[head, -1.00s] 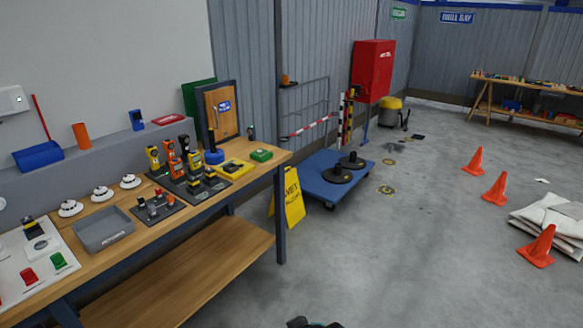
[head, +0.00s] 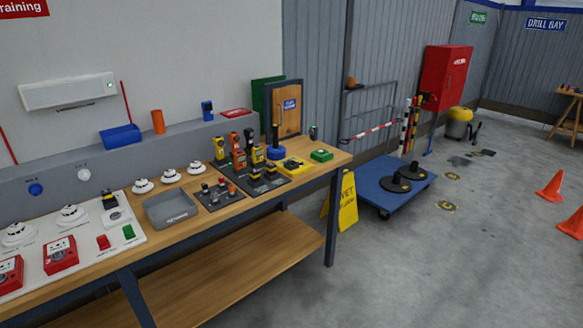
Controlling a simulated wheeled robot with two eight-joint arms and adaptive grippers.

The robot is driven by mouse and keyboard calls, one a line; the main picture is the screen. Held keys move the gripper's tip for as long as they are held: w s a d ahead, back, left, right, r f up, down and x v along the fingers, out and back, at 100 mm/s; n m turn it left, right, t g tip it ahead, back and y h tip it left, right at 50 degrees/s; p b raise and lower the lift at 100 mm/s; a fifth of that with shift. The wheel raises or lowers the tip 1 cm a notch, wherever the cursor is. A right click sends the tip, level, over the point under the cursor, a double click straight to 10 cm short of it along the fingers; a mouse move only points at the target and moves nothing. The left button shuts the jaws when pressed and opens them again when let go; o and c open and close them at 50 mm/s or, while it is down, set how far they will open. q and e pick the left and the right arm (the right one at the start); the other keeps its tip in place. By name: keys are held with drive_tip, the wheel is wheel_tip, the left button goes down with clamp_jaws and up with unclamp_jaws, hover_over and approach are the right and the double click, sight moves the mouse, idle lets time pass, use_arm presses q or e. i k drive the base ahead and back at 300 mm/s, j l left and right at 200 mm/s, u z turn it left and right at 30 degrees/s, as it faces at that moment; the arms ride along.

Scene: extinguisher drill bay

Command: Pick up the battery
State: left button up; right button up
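I cannot pick out the battery for certain; the items on the bench (head: 312,163) are small at this distance. A dark mat (head: 283,180) holds several upright yellow, orange and black handheld devices, with small yellow-and-black pieces at its front. A second dark mat (head: 211,206) holds small red, grey and dark pieces. A green box (head: 321,155) and a yellow item (head: 292,165) lie at the bench's right end. Neither of my grippers is in view.
A grey tray (head: 151,214) and a white panel (head: 118,238) with alarm devices occupy the bench's left part. A yellow wet-floor sign (head: 347,203) stands by the bench's right leg. A blue platform cart (head: 372,197) is beyond it.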

sight(254, 174)
drive_tip(key=i+z, duration=0.15)
drive_tip(key=i, duration=0.8)
